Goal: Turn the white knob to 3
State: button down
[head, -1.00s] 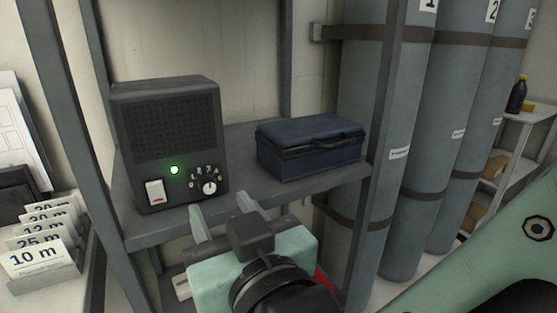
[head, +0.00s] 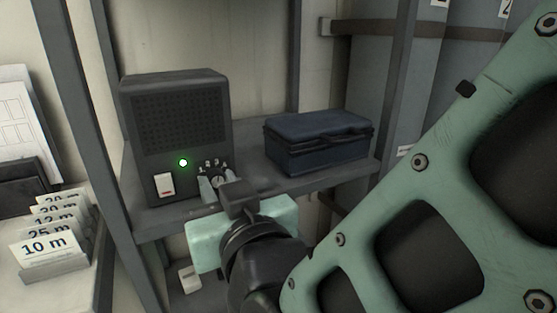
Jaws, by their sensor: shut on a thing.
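The dark grey speaker box (head: 180,125) stands on the shelf, with a lit green lamp and a small numbered dial at its lower right. The white knob (head: 219,182) sits in the middle of that dial, mostly hidden by my fingers. My gripper (head: 216,182) is shut on the knob, its fingers at the box's front face. A few dial digits show above the fingertips, but which one the knob's mark points to is hidden.
A white rocker switch (head: 164,186) is close left of the knob. A dark blue case (head: 318,146) sits to the right on the grey shelf (head: 160,224). Depth cards (head: 50,245) stand at the left. Grey upright posts flank the shelf.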

jog(key=shift+f+m+b, duration=0.1)
jog(key=shift+m+b, duration=0.55)
jog(key=shift+m, duration=0.05)
jog(key=c, duration=1.2)
grip_release()
jog(key=shift+c, duration=0.2)
jog(key=b+v, duration=0.7)
jog(key=v, duration=1)
jog(key=shift+s+b, duration=0.25)
jog(key=shift+b, duration=0.15)
